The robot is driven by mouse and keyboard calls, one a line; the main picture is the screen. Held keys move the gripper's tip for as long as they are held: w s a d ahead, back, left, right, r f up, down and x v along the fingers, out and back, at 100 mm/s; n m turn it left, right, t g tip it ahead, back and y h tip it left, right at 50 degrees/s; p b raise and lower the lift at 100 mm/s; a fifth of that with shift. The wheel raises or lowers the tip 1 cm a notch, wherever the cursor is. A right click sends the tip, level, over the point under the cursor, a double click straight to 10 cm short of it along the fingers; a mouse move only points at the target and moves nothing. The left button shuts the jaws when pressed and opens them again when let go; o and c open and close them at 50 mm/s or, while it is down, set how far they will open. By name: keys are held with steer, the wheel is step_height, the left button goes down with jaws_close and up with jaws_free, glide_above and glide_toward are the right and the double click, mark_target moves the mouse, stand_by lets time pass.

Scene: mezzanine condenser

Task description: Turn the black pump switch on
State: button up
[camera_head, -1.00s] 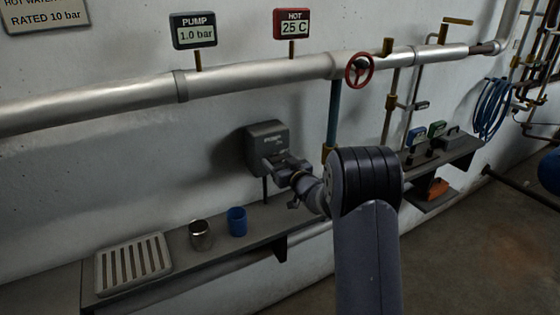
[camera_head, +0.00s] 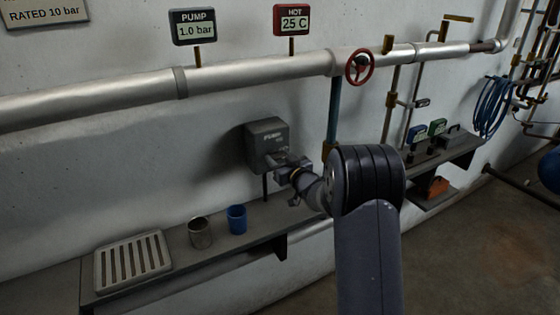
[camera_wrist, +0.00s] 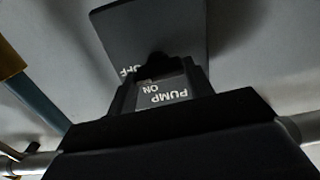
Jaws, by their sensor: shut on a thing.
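The grey pump box (camera_head: 264,136) is fixed to the wall above the shelf, with a PUMP label on its face. My gripper (camera_head: 279,162) is at the lower front of this box. In the wrist view my gripper (camera_wrist: 158,72) is shut on the black pump switch (camera_wrist: 155,60), which is dark and mostly hidden between the fingers. The box face (camera_wrist: 165,92) shows upside down there, with PUMP and ON readable between the fingers and OFF partly covered at the left. I cannot tell the switch's exact angle.
The pump gauge (camera_head: 192,27) reads 1.0 bar and the hot gauge (camera_head: 291,19) 25 C. A red valve wheel (camera_head: 360,67) is on the pipe above. A metal cup (camera_head: 200,233), a blue cup (camera_head: 237,219) and a slatted tray (camera_head: 133,262) stand on the shelf.

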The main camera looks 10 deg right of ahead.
steer(key=n+b, duration=0.2)
steer(key=b, duration=0.1)
steer(key=n+b, duration=0.3)
steer(key=b, duration=0.1)
steer(key=n+b, duration=0.3)
steer(key=shift+a+f, duration=0.15)
steer(key=shift+f, duration=0.15)
steer(key=shift+s+r+n+b, duration=0.1)
steer(key=shift+n+b, duration=1.3)
steer(key=shift+n, duration=0.4)
steer(key=o, duration=1)
steer(key=shift+s, duration=0.1)
